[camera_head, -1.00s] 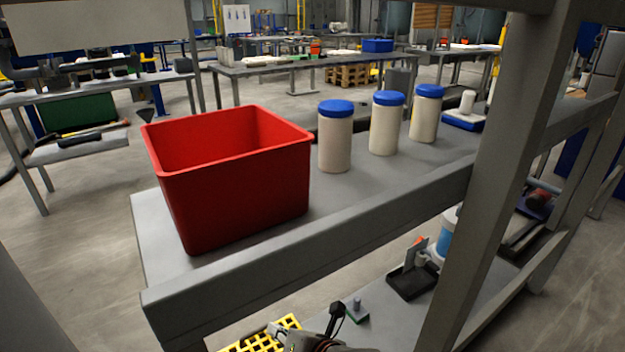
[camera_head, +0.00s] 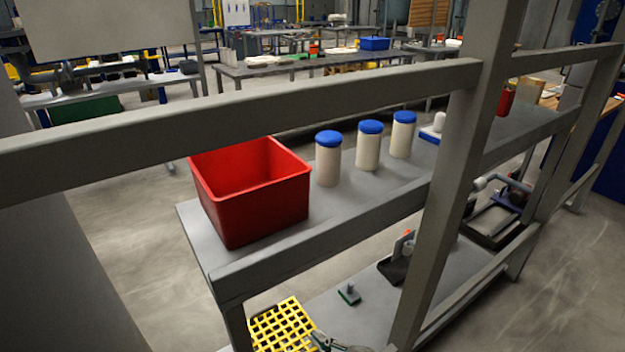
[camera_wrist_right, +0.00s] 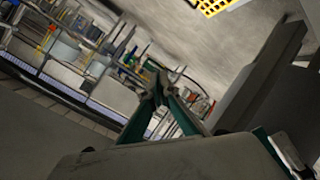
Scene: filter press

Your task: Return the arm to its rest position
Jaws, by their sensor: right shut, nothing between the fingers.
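My right gripper (camera_head: 322,340) shows only in part at the bottom edge of the head view, beside a yellow grid crate (camera_head: 283,326). In the right wrist view its dark green fingers (camera_wrist_right: 157,88) come together at the tips, with nothing between them. The gripper is shut and empty. The crate also shows at the top of the wrist view (camera_wrist_right: 212,5), apart from the fingers. Most of my right arm is out of the head view. My left gripper is not in view.
A grey rack stands ahead, with an upper rail (camera_head: 240,112) and a post (camera_head: 450,190). Its upper shelf (camera_head: 330,208) holds a red bin (camera_head: 255,207) and blue-lidded jars (camera_head: 369,146). A black holder (camera_head: 396,268) and a small green-based part (camera_head: 349,294) sit on the lower shelf.

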